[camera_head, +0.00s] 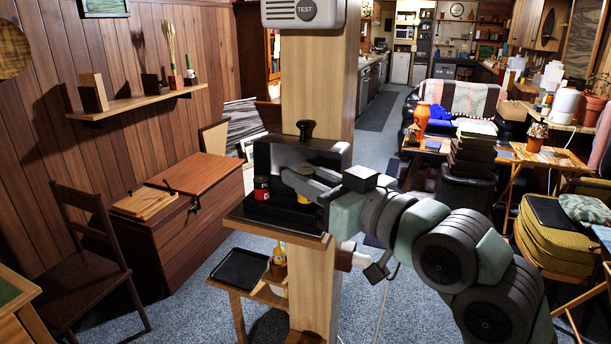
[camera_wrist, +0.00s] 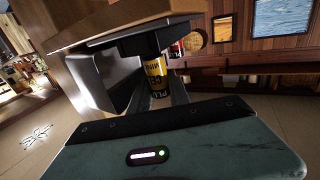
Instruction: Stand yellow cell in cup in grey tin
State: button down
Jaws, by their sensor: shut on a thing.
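A yellow cell (camera_wrist: 155,76) with dark lettering sits between the fingers of my gripper (camera_wrist: 157,95) in the wrist view. In the head view, my gripper (camera_head: 302,184) reaches from the right over a small dark shelf on the post, and a bit of the yellow cell (camera_head: 303,198) shows below it. A red can-shaped thing (camera_head: 261,188) stands on the shelf to the left; a little of it also shows behind the cell in the wrist view. I cannot clearly make out the grey tin or its cup. My gripper hides part of the shelf.
The dark shelf surface (camera_head: 270,214) has a tall dark panel behind it, with a black knob (camera_head: 305,129) above. The wooden post (camera_head: 316,90) rises close behind. Below are a black tray (camera_head: 240,267) and a bottle (camera_head: 279,262) on a lower shelf.

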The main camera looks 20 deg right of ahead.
jog(key=shift+f+b, duration=0.85)
jog(key=shift+f, duration=0.55)
jog(key=c, duration=1.1)
grip_release()
jog(key=shift+c, duration=0.2)
jog(key=b+v, duration=0.1)
jog(key=v, duration=0.9)
jog(key=shift+s, duration=0.4)
jog(key=shift+d, duration=0.1)
